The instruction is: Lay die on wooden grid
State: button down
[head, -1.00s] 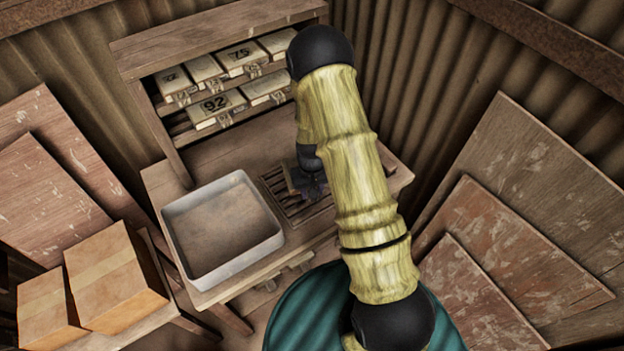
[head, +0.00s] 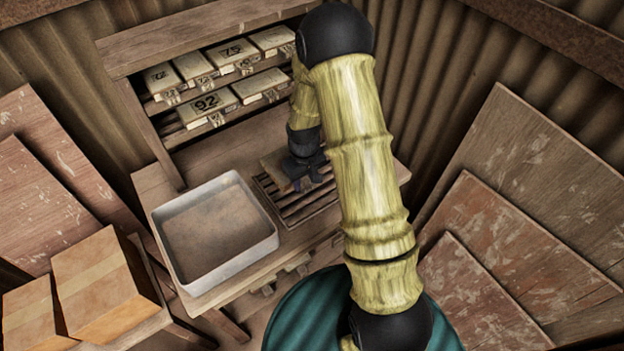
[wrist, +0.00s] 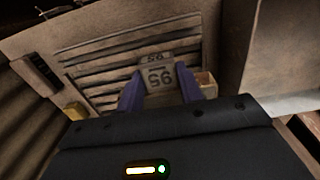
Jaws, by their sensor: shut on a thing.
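The die is a pale block with a number label (wrist: 158,78), seen in the wrist view between my gripper's purple fingers. My gripper (wrist: 160,90) is shut on it. The wooden grid (wrist: 98,58), a set of dark slots and slats, lies behind and below the die. In the head view the wooden grid (head: 318,203) is on the bench, and my gripper (head: 303,182) is over its back part. The arm hides part of the grid's right side. I cannot tell whether the die touches the slats.
A pale metal tray (head: 232,262) stands just left of the grid. A rack at the back holds several numbered dies, one marked 92 (head: 207,103). Boards lean at both sides. Cardboard boxes (head: 98,280) stand at the lower left.

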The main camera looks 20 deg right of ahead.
jog(key=p, duration=0.2)
send_over(305, 205)
jog(key=shift+f, duration=2.9)
jog(key=shift+f+p, duration=0.4)
jog(key=shift+f, duration=1.65)
jog(key=shift+f, duration=0.2)
jog(key=c, duration=0.9)
grip_release()
jog(key=shift+r, duration=0.1)
jog(key=shift+s+r+b, duration=0.15)
jog(key=shift+r+b, duration=1.55)
jog(key=shift+r, duration=4.35)
